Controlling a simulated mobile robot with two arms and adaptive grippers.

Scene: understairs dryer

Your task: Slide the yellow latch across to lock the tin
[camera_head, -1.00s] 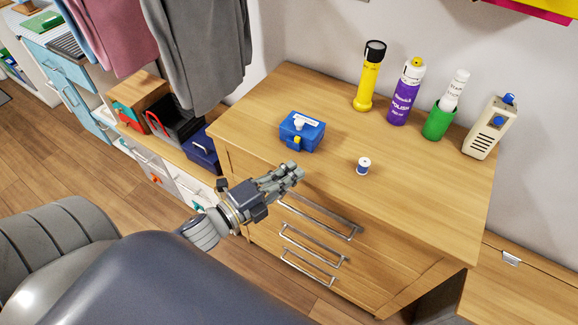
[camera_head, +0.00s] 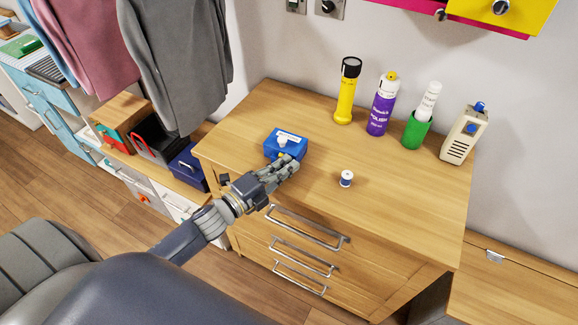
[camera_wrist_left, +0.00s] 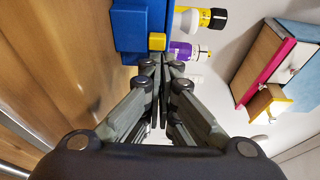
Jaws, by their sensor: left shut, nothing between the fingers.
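My left gripper (camera_head: 291,163) is shut and empty, at the tin's front right. In the left wrist view its closed fingertips (camera_wrist_left: 160,62) are just beside the yellow latch; I cannot tell whether they touch it. My right gripper is in neither view.
A small spool (camera_head: 346,178) stands right of the tin. A yellow torch (camera_head: 346,92), purple polish can (camera_head: 382,104), green cup (camera_head: 416,132) and beige device (camera_head: 464,134) stand along the back. The dresser top around the spool is clear.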

